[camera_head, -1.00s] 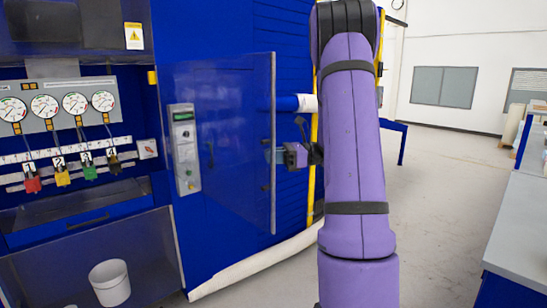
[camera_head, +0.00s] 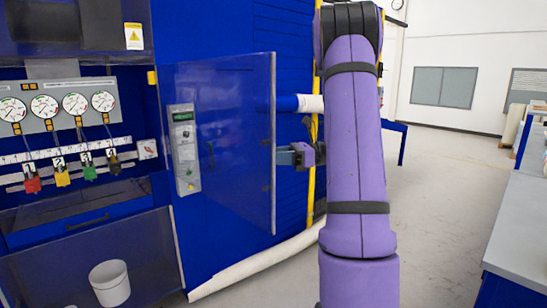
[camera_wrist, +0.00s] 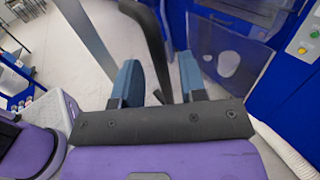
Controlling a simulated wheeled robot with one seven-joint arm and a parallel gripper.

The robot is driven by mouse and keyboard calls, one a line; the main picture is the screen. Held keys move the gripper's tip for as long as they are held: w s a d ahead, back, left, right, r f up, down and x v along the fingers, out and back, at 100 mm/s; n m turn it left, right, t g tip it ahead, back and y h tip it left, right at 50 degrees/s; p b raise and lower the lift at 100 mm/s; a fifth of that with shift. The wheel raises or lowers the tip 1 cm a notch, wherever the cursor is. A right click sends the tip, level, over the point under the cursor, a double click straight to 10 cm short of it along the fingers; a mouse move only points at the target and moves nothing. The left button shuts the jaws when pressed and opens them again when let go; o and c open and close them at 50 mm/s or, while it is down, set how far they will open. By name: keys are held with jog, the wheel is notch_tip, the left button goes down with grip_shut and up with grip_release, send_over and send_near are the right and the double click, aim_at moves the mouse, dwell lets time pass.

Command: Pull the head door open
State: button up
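The head door (camera_head: 225,130) is a see-through blue-tinted panel with a silver edge strip, standing in front of the blue machine. The strip also shows in the wrist view (camera_wrist: 88,38). A dark bar-shaped handle (camera_wrist: 152,45) runs down between the fingers in the wrist view. My gripper (camera_head: 283,155) is at the door's right edge, about mid-height, with its fingers pointing left. In the wrist view my gripper (camera_wrist: 159,64) has its two blue-grey fingers apart, one each side of the handle. Gaps show beside the handle; its lower end is partly hidden.
A control panel (camera_head: 184,150) with a green display is left of the door edge. Gauges (camera_head: 75,104) and coloured tags are further left. A white bucket (camera_head: 110,283) stands lower left. A white hose (camera_head: 255,268) lies along the machine base. Open floor (camera_head: 440,200) is on the right.

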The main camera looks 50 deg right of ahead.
jog(key=v, duration=0.8)
jog(key=shift+s+d, duration=0.2)
jog(key=shift+d, duration=0.05)
